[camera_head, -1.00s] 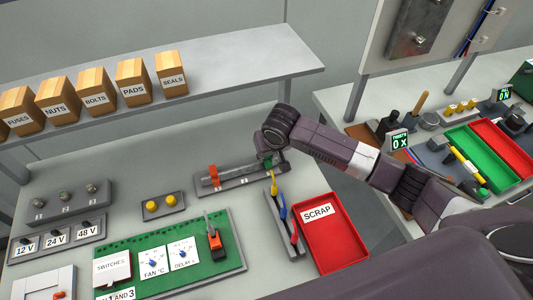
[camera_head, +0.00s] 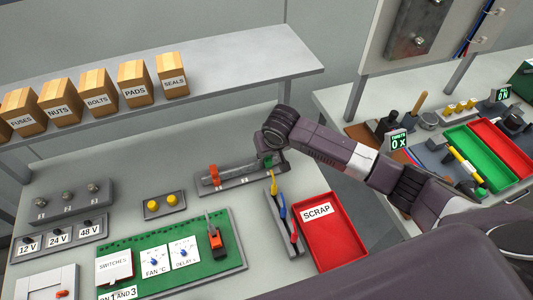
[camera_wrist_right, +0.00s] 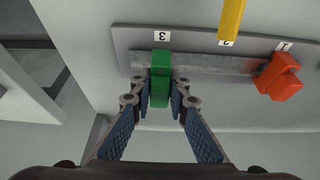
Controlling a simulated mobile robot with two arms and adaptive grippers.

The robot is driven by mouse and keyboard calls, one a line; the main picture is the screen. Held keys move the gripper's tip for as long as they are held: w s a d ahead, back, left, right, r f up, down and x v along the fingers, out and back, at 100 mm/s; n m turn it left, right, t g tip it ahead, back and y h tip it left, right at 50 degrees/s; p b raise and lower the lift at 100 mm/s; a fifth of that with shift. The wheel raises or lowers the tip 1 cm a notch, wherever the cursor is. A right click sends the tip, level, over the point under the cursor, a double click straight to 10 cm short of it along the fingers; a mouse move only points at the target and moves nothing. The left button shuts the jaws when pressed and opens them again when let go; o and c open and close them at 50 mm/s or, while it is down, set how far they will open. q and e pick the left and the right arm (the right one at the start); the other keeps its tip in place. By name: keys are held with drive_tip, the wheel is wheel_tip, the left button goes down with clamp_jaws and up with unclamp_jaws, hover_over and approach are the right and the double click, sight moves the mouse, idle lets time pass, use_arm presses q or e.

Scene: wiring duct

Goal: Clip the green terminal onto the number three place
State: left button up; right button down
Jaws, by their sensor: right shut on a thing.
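The green terminal (camera_wrist_right: 161,78) is between the fingers of my right gripper (camera_wrist_right: 161,95) in the right wrist view. It sits over the metal rail at the place labelled 3 (camera_wrist_right: 162,35); I cannot tell whether it is seated on the rail. In the head view the right gripper (camera_head: 270,160) is at the right end of the rail block (camera_head: 228,178), mostly hidden by my own arm. An orange terminal (camera_wrist_right: 281,76) stands on the rail at place 1 and shows in the head view (camera_head: 213,172). My left gripper is not in view.
A holder with yellow, blue and red pieces (camera_head: 283,222) stands just in front of the rail. A red SCRAP tray (camera_head: 330,240) lies right of it. A yellow piece (camera_wrist_right: 231,20) shows near place 2's label.

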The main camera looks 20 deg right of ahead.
drive_tip(key=shift+s+f+b, duration=0.1)
drive_tip(key=shift+f+b, duration=0.2)
drive_tip(key=shift+f, duration=0.7)
drive_tip(key=c, duration=1.8)
unclamp_jaws()
drive_tip(key=shift+o, duration=0.2)
drive_tip(key=v, duration=1.2)
drive_tip(key=shift+r, duration=0.1)
